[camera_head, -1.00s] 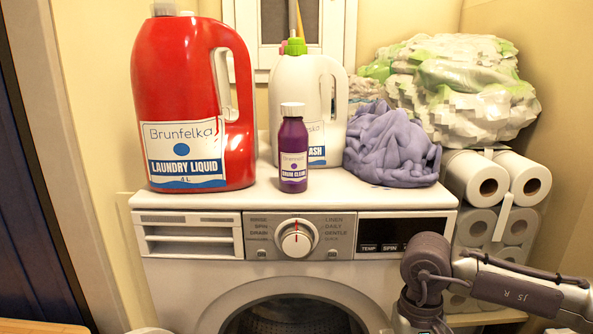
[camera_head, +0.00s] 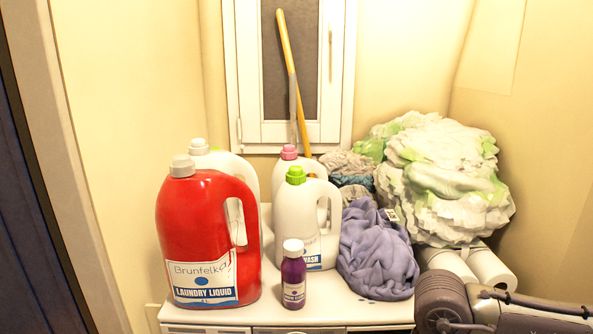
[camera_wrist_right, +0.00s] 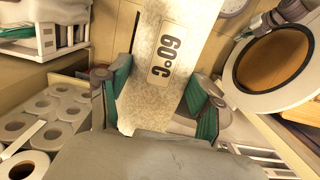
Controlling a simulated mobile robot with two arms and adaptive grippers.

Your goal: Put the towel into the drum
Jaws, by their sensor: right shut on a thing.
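In the right wrist view my right gripper (camera_wrist_right: 155,95), with green finger pads, is shut on a beige speckled cloth, which looks like the towel (camera_wrist_right: 146,110). The towel is flat and carries a "60°C" label. A round white-rimmed ring with a brown middle, which looks like the washer's door (camera_wrist_right: 275,62), is at the upper right, apart from the towel. In the head view only the washer's top (camera_head: 225,313) shows; its drum is out of view. My right arm is at the lower right there, its gripper out of frame. My left gripper is in neither view.
On the washer stand a red laundry bottle (camera_head: 208,235), a small purple bottle (camera_head: 293,275), white bottles (camera_head: 315,225) and a crumpled purple cloth (camera_head: 375,255). A white-green bundle (camera_head: 440,180) is behind at right. Paper rolls (camera_wrist_right: 45,105) stand left in the wrist view.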

